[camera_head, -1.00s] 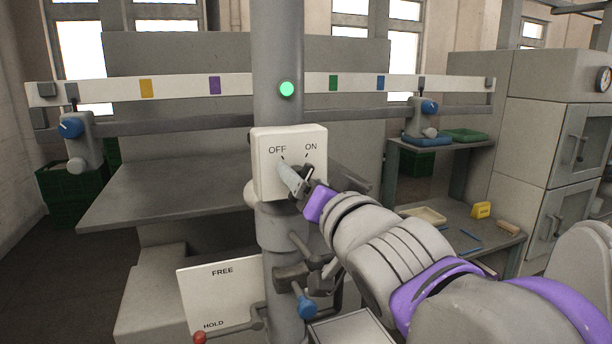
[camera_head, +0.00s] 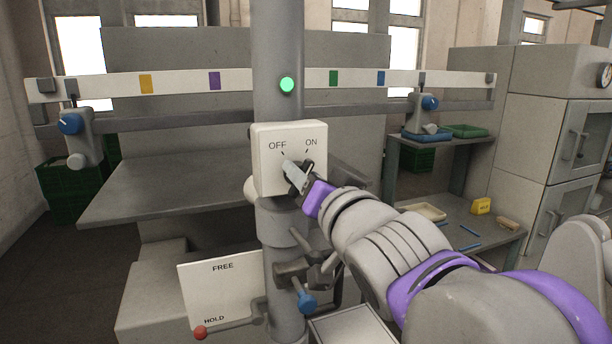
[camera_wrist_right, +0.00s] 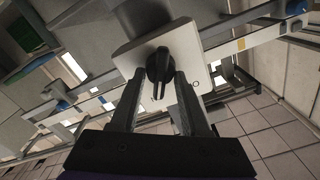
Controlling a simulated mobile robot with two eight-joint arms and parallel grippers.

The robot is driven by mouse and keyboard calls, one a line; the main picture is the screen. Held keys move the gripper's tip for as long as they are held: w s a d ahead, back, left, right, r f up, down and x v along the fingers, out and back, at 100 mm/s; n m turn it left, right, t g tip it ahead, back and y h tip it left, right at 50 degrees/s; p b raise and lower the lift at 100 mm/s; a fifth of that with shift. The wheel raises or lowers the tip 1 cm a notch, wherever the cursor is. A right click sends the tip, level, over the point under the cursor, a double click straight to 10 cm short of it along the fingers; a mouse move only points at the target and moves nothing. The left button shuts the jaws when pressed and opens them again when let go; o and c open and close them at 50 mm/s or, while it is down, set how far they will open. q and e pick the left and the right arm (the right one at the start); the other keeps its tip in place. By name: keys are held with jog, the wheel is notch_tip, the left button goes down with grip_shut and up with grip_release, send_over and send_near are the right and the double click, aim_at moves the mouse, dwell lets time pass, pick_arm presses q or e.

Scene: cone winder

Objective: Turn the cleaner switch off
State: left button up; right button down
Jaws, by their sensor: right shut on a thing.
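The cleaner switch is a white box (camera_head: 263,165) on the grey post, with OFF at its upper left and ON at its upper right. Its black knob (camera_wrist_right: 160,66) shows in the right wrist view between the fingers of my right gripper (camera_wrist_right: 157,92). In the head view my right gripper (camera_head: 297,176) is at the front of the box, shut on the knob and covering much of it. I cannot clearly tell which mark the knob points to. My left gripper is not in view.
A green lamp (camera_head: 287,85) is lit on the post above the box. Below stand a FREE/HOLD plate (camera_head: 220,290), a lever with a red ball (camera_head: 200,333) and a blue knob (camera_head: 307,303). A shelf table (camera_head: 470,218) stands at the right.

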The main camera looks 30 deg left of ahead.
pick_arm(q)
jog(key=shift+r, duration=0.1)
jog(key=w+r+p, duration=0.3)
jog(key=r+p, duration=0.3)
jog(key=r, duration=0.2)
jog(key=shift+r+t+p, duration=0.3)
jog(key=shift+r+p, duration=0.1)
pick_arm(e)
jog(key=shift+s+a+n, duration=0.15)
jog(key=shift+n, duration=2.85)
jog(key=shift+s+a+n, duration=0.1)
jog(key=shift+s+n, duration=0.05)
jog(key=shift+n, duration=2.85)
jog(key=shift+c, duration=1.9)
grip_release()
